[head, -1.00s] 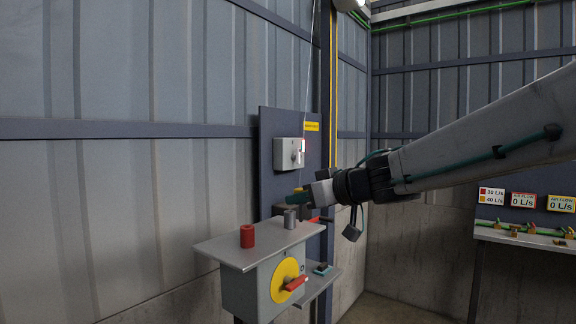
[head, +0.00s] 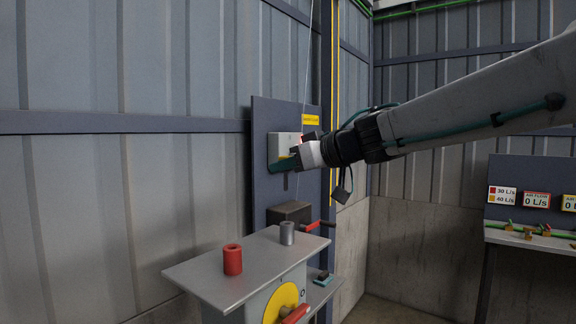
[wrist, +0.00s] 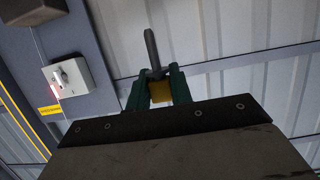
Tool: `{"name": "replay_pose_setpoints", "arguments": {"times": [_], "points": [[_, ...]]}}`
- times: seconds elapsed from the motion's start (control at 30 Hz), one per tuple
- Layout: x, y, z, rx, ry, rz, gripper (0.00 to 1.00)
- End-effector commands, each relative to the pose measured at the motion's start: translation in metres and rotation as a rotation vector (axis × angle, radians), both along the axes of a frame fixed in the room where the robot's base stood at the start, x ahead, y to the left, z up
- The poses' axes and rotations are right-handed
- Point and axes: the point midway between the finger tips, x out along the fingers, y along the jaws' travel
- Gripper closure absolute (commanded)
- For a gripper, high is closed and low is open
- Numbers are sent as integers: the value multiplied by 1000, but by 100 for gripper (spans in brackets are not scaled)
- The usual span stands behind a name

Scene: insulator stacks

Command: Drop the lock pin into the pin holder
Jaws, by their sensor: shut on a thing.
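My gripper (head: 285,164) is in front of the blue panel, well above the grey shelf. In the wrist view its two green fingers (wrist: 157,80) are shut on a dark grey pin with a yellow part, which I take for the lock pin (wrist: 151,48). On the shelf stand a hollow grey cylinder (head: 287,233) and a hollow red cylinder (head: 232,260), both upright. I cannot tell which of them, if either, is the pin holder.
A grey switch box (head: 279,146) is on the panel (head: 262,185), close behind my gripper; it also shows in the wrist view (wrist: 67,76). A dark box (head: 290,212) with a red handle sits below it. A yellow dial (head: 283,300) is under the shelf (head: 200,275).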

Motion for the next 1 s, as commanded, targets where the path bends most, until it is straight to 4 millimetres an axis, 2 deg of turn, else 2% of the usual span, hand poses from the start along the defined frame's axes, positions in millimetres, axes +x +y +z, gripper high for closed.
{"name": "replay_pose_setpoints", "arguments": {"times": [0.17, 0.7, 1.0], "points": [[-1, -2, -4, -1, 2, -7, 100], [-1, -5, -51, -2, 2, -9, 100], [-1, -5, -58, -1, 0, -9, 100]]}}
